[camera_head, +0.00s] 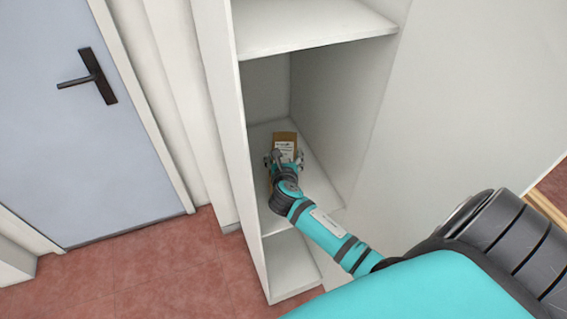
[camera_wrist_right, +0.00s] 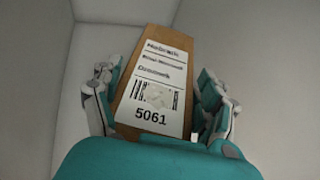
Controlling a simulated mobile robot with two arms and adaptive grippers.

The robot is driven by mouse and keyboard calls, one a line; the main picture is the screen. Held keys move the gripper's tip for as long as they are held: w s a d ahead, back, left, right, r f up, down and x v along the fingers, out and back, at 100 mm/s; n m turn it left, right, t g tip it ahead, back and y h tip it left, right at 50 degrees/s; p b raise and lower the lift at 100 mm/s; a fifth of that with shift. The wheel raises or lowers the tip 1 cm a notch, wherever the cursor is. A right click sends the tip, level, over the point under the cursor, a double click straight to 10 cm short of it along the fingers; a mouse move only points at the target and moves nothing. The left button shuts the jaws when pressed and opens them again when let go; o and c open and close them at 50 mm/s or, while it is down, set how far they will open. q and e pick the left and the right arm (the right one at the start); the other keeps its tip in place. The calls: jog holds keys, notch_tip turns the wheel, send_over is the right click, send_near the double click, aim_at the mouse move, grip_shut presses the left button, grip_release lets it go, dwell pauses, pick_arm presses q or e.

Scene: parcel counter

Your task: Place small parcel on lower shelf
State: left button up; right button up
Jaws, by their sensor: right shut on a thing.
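The small parcel (camera_head: 285,138) is a brown box with a white label. It is inside a white shelf unit, at the middle of the shelf boards (camera_head: 318,172) seen in the head view. My right gripper (camera_head: 284,158) is shut on the parcel, with one finger on each side. In the right wrist view the parcel (camera_wrist_right: 157,85) lies between the two fingers, its label reading 5061. Whether the parcel touches the board beneath is hard to tell. My left gripper is not in view.
An upper board (camera_head: 310,25) is above my right arm, and a lower compartment (camera_head: 290,268) is below it. The unit's side walls stand close on both sides. A grey-blue door (camera_head: 75,130) is at the left, over a red tiled floor (camera_head: 160,260).

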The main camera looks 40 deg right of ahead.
jog(key=shift+r, duration=0.1)
jog(key=o, duration=1.7)
jog(key=v, duration=1.2)
